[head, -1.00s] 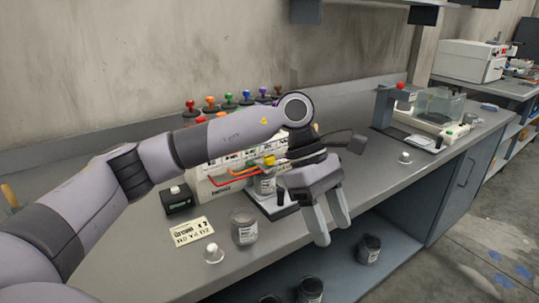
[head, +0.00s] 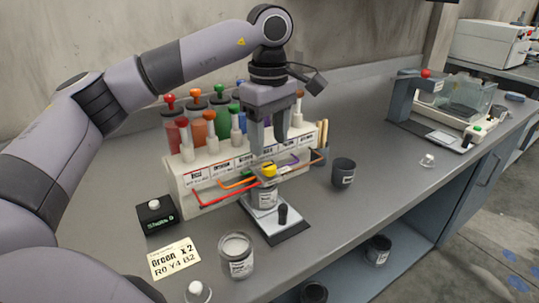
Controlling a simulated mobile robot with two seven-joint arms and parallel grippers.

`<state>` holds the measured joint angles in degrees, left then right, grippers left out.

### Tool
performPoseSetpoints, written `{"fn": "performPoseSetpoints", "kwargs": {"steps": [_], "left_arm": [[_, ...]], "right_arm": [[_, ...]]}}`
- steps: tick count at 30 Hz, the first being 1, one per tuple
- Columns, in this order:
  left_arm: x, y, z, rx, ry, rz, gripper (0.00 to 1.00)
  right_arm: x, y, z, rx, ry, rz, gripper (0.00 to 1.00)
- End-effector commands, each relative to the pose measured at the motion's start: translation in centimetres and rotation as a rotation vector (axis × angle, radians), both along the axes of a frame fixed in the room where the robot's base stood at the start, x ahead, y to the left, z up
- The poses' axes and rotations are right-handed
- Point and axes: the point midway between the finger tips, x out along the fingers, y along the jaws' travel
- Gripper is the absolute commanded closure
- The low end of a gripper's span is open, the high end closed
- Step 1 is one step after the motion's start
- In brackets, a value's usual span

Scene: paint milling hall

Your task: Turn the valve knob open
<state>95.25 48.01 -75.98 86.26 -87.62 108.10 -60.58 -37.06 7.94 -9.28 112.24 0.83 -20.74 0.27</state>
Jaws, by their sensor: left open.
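A yellow valve knob (head: 268,170) sits at the front of the white paint dispenser (head: 180,184), where red, orange and purple tubes come together. My left gripper (head: 270,146) points down just above the knob, its two fingers apart with nothing held between them. From this angle I cannot tell whether a fingertip touches the knob. A jar (head: 267,197) stands under the knob on a small scale (head: 270,228) with a black front. My right gripper is not in view.
Coloured bottles with red, orange and green tops stand behind the dispenser. An open jar (head: 236,256), a card reading "Green x 2" (head: 175,258) and a small display box (head: 157,215) are in front. A dark cup (head: 343,172) stands to the right.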

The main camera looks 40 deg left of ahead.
Motion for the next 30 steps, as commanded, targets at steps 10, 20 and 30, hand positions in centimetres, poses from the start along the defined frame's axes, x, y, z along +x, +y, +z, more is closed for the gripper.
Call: {"fn": "performPoseSetpoints", "kwargs": {"steps": [10,20,30], "left_arm": [[-0.1,0.0,-4.9,0.0,0.003,0.001,0.43],[0.0,0.0,-5.6,-0.001,0.0,0.001,0.43],[0.0,0.0,-5.5,-0.002,0.001,0.002,0.99]], "right_arm": [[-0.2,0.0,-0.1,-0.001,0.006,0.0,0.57],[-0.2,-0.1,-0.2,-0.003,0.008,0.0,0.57],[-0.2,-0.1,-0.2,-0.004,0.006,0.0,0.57]]}}
